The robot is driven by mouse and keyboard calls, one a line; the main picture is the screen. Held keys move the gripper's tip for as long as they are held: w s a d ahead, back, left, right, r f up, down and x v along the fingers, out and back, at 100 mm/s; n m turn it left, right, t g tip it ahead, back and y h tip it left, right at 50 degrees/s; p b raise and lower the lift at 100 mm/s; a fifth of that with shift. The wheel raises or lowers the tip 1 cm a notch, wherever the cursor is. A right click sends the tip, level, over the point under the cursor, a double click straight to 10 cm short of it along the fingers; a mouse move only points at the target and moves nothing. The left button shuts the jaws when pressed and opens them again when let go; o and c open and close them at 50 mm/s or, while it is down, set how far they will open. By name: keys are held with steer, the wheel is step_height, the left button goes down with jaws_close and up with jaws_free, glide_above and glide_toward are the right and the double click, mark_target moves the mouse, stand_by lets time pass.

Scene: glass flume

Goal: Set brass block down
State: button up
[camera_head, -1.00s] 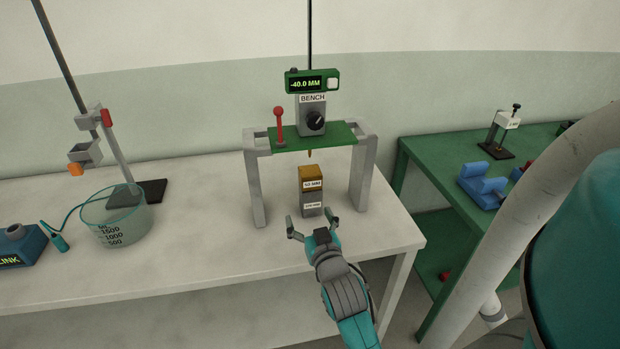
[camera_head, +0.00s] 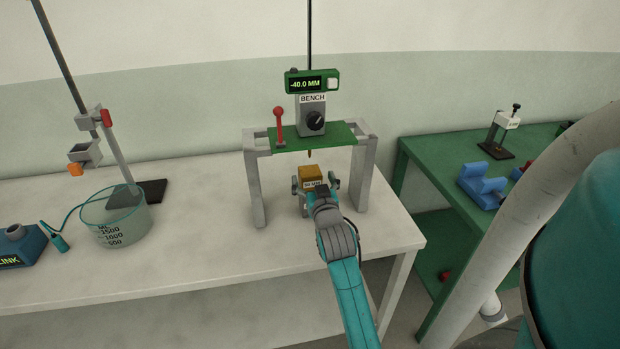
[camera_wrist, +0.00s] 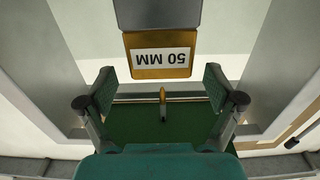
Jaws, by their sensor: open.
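The brass block (camera_head: 311,172), labelled 50 MM, stands upright on a grey block under the bench gauge (camera_head: 312,118). It also shows upside down in the wrist view (camera_wrist: 160,54), with the grey block (camera_wrist: 158,13) at the picture's top edge. My gripper (camera_head: 315,185) is open, with one finger to each side of the brass block in the head view. In the wrist view my gripper (camera_wrist: 159,84) has wide gaps beside the block, and neither finger touches it. The gripper hides most of the grey block in the head view.
The gauge's pointed brass tip (camera_head: 310,154) hangs close above the block. Grey frame legs (camera_head: 256,188) stand to both sides, under a green plate (camera_head: 320,137). A beaker (camera_head: 114,216) and clamp stand are at the left. A green table (camera_head: 440,165) holds blue parts at the right.

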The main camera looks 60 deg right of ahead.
mark_target(310, 170)
steer(key=shift+x, duration=1.9)
steer(key=c, duration=1.7)
steer(key=shift+r, duration=0.15)
jaws_close()
